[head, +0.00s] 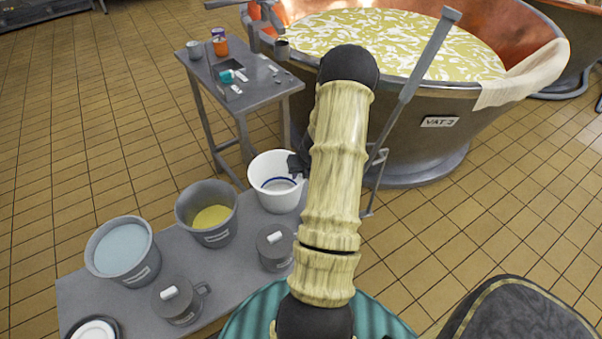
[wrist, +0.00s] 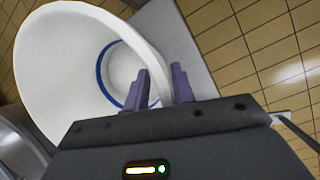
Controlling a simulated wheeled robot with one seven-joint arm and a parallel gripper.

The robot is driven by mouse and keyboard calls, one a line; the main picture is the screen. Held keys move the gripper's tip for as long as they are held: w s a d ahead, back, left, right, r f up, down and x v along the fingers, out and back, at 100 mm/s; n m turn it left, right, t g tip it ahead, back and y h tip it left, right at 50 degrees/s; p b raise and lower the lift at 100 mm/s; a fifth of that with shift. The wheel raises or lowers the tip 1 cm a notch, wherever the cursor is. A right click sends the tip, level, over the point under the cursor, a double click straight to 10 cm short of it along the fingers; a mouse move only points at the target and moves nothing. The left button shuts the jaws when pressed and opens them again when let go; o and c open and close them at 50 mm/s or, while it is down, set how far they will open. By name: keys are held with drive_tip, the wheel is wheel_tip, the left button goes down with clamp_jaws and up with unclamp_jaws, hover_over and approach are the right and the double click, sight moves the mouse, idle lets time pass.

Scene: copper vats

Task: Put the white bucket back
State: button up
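The white bucket (head: 270,188) has a blue ring inside near its bottom. It is at the far right end of the grey bench (head: 225,270); I cannot tell whether its base touches the bench. My gripper (head: 299,168) is at the bucket's right rim, partly hidden behind my arm. In the wrist view my gripper (wrist: 163,88) has one finger inside the bucket (wrist: 65,60) and one outside, with the rim wall filling the narrow gap. It looks shut on the wall. The bucket appears empty.
A bucket of yellow liquid (head: 212,216), a bucket of pale liquid (head: 122,250) and two lidded grey pots (head: 180,300) (head: 275,247) stand on the bench. A small side table (head: 255,95) and the copper vat (head: 425,130) lie beyond. Tiled floor is open at left.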

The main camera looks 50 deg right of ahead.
drive_tip(key=p+v, duration=0.3)
drive_tip(key=v, duration=0.9)
drive_tip(key=shift+r, duration=0.15)
drive_tip(key=w+a+r+n+g+y, duration=0.15)
drive_tip(key=a+r+n, duration=0.25)
drive_tip(key=a+n, duration=0.5)
drive_tip(key=w+a+r+n+t, duration=0.1)
drive_tip(key=w+a+r+n, duration=0.15)
drive_tip(key=a+n, duration=0.75)
drive_tip(key=s+a+r+n, duration=0.3)
drive_tip(key=a+n, duration=0.5)
drive_tip(key=n, duration=0.3)
drive_tip(key=s+a+r+n+g, duration=0.1)
drive_tip(key=s+a+r+n, duration=0.2)
drive_tip(key=s+a+n, duration=0.2)
drive_tip(key=a+n, duration=0.3)
drive_tip(key=n, duration=0.4)
drive_tip(key=shift+s+n+h, duration=0.3)
drive_tip(key=shift+h, duration=0.05)
drive_tip(key=shift+s, duration=0.15)
